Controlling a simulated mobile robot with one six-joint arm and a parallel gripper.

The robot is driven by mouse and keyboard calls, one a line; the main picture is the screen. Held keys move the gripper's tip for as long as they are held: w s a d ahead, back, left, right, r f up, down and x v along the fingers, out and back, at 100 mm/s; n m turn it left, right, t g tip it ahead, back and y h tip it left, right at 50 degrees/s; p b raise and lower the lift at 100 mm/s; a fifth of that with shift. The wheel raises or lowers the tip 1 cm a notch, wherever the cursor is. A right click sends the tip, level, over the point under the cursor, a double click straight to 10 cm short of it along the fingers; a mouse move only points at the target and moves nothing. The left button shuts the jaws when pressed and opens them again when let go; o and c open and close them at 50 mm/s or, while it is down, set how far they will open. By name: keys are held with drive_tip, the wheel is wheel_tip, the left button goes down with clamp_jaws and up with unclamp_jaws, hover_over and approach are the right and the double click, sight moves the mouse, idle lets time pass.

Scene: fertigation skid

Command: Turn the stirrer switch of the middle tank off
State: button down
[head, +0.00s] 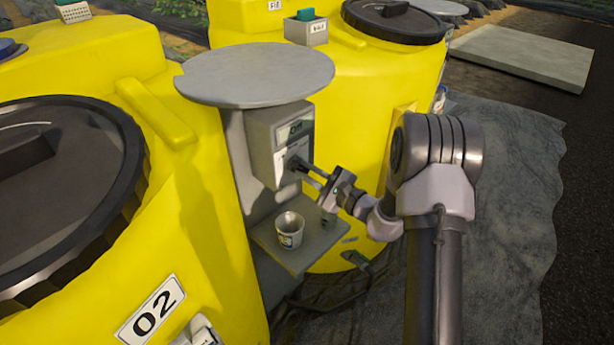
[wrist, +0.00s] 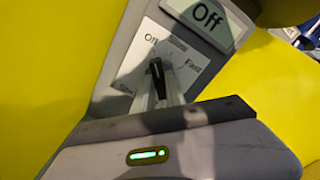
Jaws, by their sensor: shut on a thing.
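A grey switch box (head: 277,150) is mounted under a round grey plate, beside the yellow tank marked 02 (head: 190,200). Its small display reads "Off" in the wrist view (wrist: 207,15). Below the display is a white dial plate with Off, Slow and Fast labels. A black switch knob (wrist: 156,72) stands at the dial's middle, its end pointing up toward the Off and Slow labels. My gripper (head: 303,170) reaches the box front from the right, and its fingers are shut on the knob. The fingers and gripper body hide the lower part of the dial.
A small cup (head: 289,230) stands on a grey shelf (head: 318,245) below the box, close under my gripper. The round grey plate (head: 255,72) overhangs the box. Another yellow tank (head: 350,110) stands behind.

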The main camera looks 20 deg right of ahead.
idle(0.5)
drive_tip(key=c, duration=1.4)
unclamp_jaws()
drive_tip(key=shift+o, duration=0.2)
drive_tip(key=p+v, duration=0.2)
drive_tip(key=v, duration=1.5)
drive_tip(key=shift+s, duration=0.2)
drive_tip(key=shift+d, duration=0.1)
